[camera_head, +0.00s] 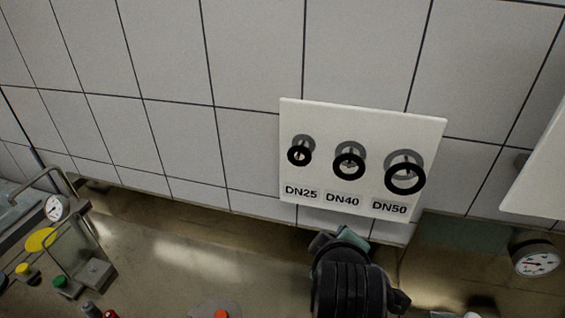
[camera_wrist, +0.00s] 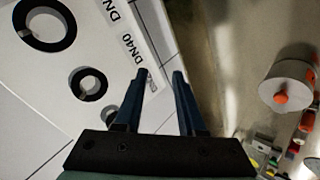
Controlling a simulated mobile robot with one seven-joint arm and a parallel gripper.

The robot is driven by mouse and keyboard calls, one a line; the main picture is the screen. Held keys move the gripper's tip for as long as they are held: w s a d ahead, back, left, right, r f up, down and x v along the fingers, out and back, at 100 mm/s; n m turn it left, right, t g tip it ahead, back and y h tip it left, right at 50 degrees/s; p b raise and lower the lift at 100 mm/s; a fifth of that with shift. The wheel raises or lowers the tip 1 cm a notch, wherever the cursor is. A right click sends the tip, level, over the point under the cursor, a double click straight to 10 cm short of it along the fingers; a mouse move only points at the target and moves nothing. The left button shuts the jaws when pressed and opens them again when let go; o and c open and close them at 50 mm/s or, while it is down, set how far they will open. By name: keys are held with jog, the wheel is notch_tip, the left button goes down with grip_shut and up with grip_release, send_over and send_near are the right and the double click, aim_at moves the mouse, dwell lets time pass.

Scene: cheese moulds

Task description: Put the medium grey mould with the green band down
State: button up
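I cannot make out the medium grey mould with the green band in either view. My gripper (camera_wrist: 160,76) shows in the wrist view as two dark blue fingers with a clear gap between them. It is open, and nothing is held between the fingers. Past the fingertips I see white wall tiles and the edge of the label board. In the head view my gripper (camera_head: 340,238) is at the bottom middle, just below the board; its fingertips are hard to make out there.
A white board (camera_head: 360,115) on the tiled wall carries black rings labelled DN25, DN40 and DN50. A round grey thing with an orange knob (camera_wrist: 281,97) stands at right. A gauge (camera_head: 537,259) is at far right. Small coloured items (camera_head: 66,287) crowd the left.

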jog(key=a+r+m+t, duration=0.2)
jog(key=r+t, duration=0.1)
jog(key=r, duration=0.6)
jog(key=w+a+r+m+t, duration=0.15)
jog(key=r+t, duration=0.25)
jog(key=r, duration=0.5)
jog(key=s+a+r+m+t, duration=0.1)
jog(key=a+r+m+t, duration=0.15)
jog(key=r, duration=0.65)
jog(key=s+a+r+m+t, duration=0.1)
jog(key=s+r+t, duration=0.3)
jog(key=r, duration=0.4)
jog(key=s+a+r+m+t+y, duration=0.1)
jog(key=s+a+r+m+t, duration=0.1)
jog(key=s+r+t, duration=0.2)
jog(key=s+r, duration=0.3)
jog(key=r, duration=0.2)
jog(key=shift+s+a+r+m, duration=0.15)
jog(key=shift+s+r+m, duration=0.05)
jog(key=shift+m, duration=0.1)
jog(key=shift+f, duration=0.1)
